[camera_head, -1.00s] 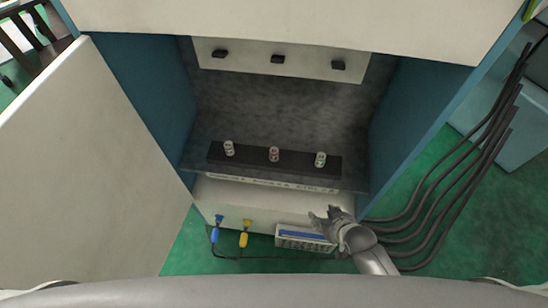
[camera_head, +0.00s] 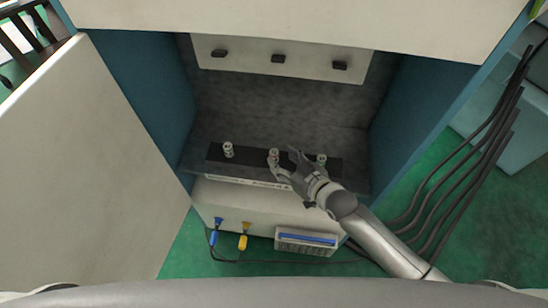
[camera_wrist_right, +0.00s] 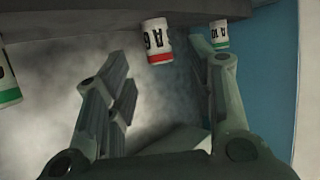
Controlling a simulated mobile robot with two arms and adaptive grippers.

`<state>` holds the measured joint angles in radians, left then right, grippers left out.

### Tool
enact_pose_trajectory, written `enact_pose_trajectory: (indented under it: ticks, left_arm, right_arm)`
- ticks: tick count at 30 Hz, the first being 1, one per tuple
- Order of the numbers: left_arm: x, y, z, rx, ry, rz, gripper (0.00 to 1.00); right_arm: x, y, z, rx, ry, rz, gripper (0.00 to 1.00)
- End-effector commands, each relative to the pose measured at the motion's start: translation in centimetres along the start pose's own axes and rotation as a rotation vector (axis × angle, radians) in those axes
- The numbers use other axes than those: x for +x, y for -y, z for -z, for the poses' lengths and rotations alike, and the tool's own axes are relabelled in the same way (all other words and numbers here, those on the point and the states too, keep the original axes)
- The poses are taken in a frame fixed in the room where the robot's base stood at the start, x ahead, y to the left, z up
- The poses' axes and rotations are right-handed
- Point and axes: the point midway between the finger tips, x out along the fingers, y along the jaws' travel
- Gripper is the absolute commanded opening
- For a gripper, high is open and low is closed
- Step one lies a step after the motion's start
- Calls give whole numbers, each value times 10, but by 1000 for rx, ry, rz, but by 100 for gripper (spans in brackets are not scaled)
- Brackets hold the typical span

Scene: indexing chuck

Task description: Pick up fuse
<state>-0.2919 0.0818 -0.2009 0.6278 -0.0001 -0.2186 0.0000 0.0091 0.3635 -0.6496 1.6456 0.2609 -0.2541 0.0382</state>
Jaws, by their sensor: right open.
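Three small white cylindrical fuses stand in a row on a black strip inside the open cabinet: the left fuse (camera_head: 228,149), the middle fuse (camera_head: 273,157) and the right fuse (camera_head: 321,160). My right gripper (camera_head: 283,161) is open at the row, its fingers near the middle fuse. In the right wrist view, the red-banded fuse (camera_wrist_right: 157,41) shows ahead, between the directions of the open fingers (camera_wrist_right: 160,75) and apart from them. A green-banded fuse (camera_wrist_right: 219,34) shows beyond the right finger, and another (camera_wrist_right: 6,82) is cut by the left edge. My left gripper is not in view.
The black strip (camera_head: 216,153) sits on the cabinet's floor. The open door (camera_head: 80,170) fills the left. Below are blue and yellow plugs (camera_head: 243,242) and a grey box (camera_head: 305,241). Black cables hang at right.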

Motion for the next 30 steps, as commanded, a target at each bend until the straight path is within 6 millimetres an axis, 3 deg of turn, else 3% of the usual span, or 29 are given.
enact_pose_trajectory:
  ticks: [5, 15, 25, 30]
  left_arm:
    - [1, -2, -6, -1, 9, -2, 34]
    - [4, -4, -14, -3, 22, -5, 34]
    - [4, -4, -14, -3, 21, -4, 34]
    - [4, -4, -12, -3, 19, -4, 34]
  right_arm:
    - [11, 0, 0, 0, 0, 0, 50]
    - [52, -1, 0, -1, -1, -1, 50]
    - [57, -1, 0, -1, 0, -1, 50]
    - [56, -1, 0, -1, 1, -1, 29]
